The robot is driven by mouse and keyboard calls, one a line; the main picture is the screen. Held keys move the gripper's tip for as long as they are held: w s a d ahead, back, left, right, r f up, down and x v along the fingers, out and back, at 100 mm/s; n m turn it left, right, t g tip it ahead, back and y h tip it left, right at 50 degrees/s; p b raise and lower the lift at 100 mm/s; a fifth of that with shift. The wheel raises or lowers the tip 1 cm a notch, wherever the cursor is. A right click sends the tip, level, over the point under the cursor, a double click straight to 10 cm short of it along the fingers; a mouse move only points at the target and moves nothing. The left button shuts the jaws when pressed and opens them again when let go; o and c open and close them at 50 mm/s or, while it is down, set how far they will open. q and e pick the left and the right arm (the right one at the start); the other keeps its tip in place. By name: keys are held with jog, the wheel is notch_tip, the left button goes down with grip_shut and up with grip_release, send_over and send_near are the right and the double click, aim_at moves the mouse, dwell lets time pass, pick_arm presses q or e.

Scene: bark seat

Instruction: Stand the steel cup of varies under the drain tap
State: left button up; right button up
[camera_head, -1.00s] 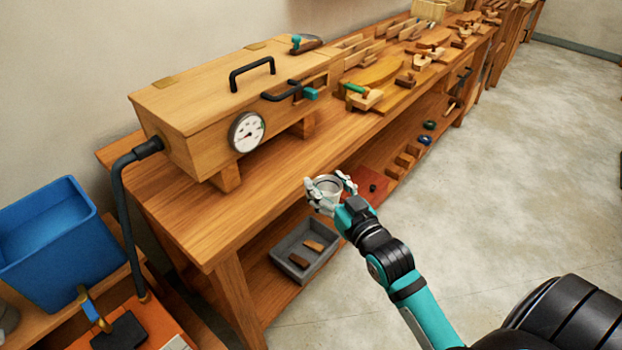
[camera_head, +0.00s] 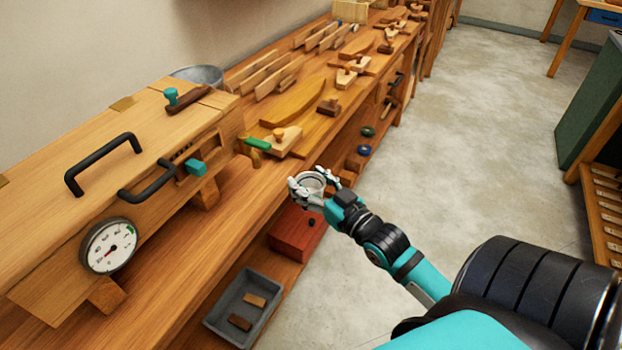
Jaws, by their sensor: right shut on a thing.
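The small steel cup (camera_head: 312,183) is held upright in my right gripper (camera_head: 314,186), with its open rim facing up. The gripper is shut around the cup, just off the front edge of the workbench. The long wooden box (camera_head: 150,165) with the dial gauge stands on the bench to the left, apart from the cup. A small brass-coloured piece (camera_head: 247,153) shows by the right end of the box; I cannot tell if it is the drain tap. My left gripper is not in view.
The workbench (camera_head: 215,240) carries wooden blanks, clamps and a green-handled tool (camera_head: 258,144). A grey metal bucket (camera_head: 197,75) stands behind the box. On the lower shelf are a grey tray (camera_head: 217,318) and a red box (camera_head: 290,240).

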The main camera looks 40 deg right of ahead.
jog(key=w+f+b, duration=0.1)
jog(key=w+a+f+b, duration=0.1)
jog(key=shift+w+f, duration=0.2)
jog(key=shift+w, duration=0.2)
jog(key=w+a, duration=0.1)
jog(key=w, duration=0.1)
jog(key=w+a+f+b, duration=0.1)
jog(key=w, duration=0.2)
jog(key=w+a, duration=0.1)
jog(key=w, duration=0.2)
jog(key=shift+a+f+b, duration=0.25)
jog(key=shift+b, duration=0.15)
jog(key=shift+w+a, duration=0.25)
jog(key=shift+w, duration=0.35)
jog(key=shift+w+a, duration=0.25)
jog(key=shift+w, duration=0.35)
jog(key=shift+f, duration=0.1)
jog(key=shift+f, duration=0.3)
jog(key=o, duration=1.3)
